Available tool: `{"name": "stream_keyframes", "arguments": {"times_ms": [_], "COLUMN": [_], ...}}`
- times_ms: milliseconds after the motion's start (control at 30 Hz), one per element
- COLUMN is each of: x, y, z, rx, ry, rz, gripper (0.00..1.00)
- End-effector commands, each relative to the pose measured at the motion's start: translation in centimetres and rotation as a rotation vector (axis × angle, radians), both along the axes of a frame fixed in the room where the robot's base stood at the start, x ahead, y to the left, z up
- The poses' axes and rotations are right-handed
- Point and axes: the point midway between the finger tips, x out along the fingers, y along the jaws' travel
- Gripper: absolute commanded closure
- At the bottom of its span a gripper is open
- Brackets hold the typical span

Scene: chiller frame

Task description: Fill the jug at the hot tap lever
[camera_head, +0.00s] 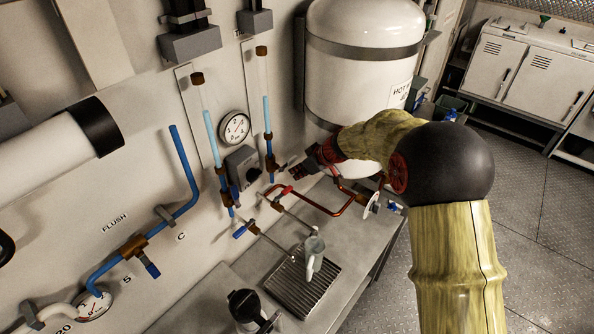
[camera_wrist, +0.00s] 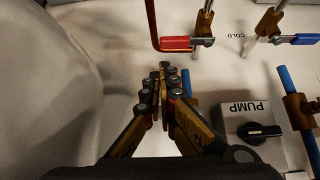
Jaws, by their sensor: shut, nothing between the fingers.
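The jug (camera_head: 314,254), pale grey-green with a handle, stands on the dark drip grate (camera_head: 282,290) on the bench below the taps. The hot tap lever is red (camera_head: 286,191) and sits at the end of a red pipe; it also shows in the wrist view (camera_wrist: 177,43). My gripper (camera_head: 287,171) is shut and empty, near the wall above and close to the red lever in the head view. In the wrist view its fingertips (camera_wrist: 163,72) are together, just below the red lever, with a visible gap. The lever's spout is partly unclear.
A blue lever (camera_head: 243,231) marks the cold tap, labelled COLD in the wrist view. The PUMP switch box (camera_wrist: 245,118) and blue pipes are beside my fingers. The large white hot tank (camera_head: 365,70) stands behind my arm. A dark vessel (camera_head: 245,308) stands at the bench front.

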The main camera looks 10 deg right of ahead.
Motion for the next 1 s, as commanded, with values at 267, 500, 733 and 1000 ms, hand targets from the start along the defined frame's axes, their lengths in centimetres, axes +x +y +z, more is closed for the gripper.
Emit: {"name": "stream_keyframes", "arguments": {"times_ms": [267, 500, 733, 1000], "x": [2.1, 3.1, 3.3, 3.2], "y": [2.2, 3.1, 3.2, 3.1], "z": [-3.9, -5.5, -5.7, -5.8], "rx": [0.001, 0.000, 0.000, -0.001], "ry": [0.004, 0.002, 0.002, 0.001], "rz": [0.000, 0.000, 0.000, -0.013], "gripper": [1.00, 1.00, 1.00, 1.00]}}
